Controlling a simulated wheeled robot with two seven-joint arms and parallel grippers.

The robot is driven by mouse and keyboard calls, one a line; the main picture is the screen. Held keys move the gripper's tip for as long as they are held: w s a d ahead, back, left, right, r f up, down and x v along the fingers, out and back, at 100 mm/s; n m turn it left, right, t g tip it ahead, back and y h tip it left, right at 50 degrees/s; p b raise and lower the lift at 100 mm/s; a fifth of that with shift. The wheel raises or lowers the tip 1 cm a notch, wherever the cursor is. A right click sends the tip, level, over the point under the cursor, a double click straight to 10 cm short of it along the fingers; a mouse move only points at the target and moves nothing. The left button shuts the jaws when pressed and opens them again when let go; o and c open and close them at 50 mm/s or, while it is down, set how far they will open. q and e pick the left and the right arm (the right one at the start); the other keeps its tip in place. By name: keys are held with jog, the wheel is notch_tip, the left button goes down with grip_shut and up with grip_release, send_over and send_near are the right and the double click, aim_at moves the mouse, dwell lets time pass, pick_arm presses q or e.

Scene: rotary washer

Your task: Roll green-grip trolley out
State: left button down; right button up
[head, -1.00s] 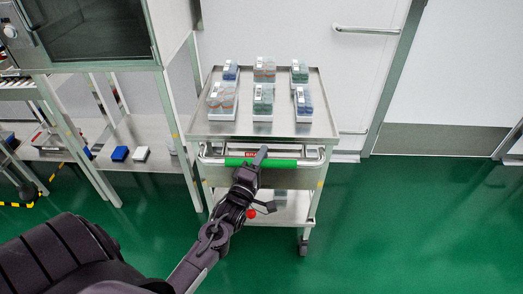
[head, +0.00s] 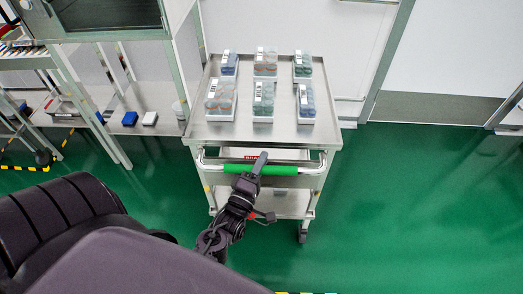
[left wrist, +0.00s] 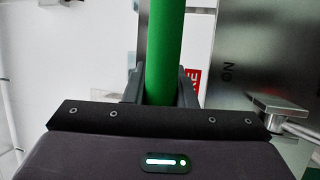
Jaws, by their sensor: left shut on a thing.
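The metal trolley (head: 228,138) stands in front of me, facing me with its push bar. The bar has a green grip (head: 285,170) in its middle. My left gripper (head: 258,168) is shut on the green grip, near its centre. In the left wrist view the green grip (left wrist: 165,45) runs between the two fingers of the gripper (left wrist: 160,90). Several clear boxes with blue, orange and green contents (head: 263,97) stand upright on the trolley top. The trolley's lower shelf (head: 283,203) is partly hidden by my arm. My right gripper is not in view.
A white wall and door (head: 465,50) are behind. Green floor (head: 410,200) is clear at right.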

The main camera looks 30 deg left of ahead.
pick_arm(q)
jog(key=shift+d, duration=0.1)
jog(key=c, duration=1.2)
grip_release()
jog(key=shift+b+v, duration=0.35)
jog(key=shift+v, duration=3.6)
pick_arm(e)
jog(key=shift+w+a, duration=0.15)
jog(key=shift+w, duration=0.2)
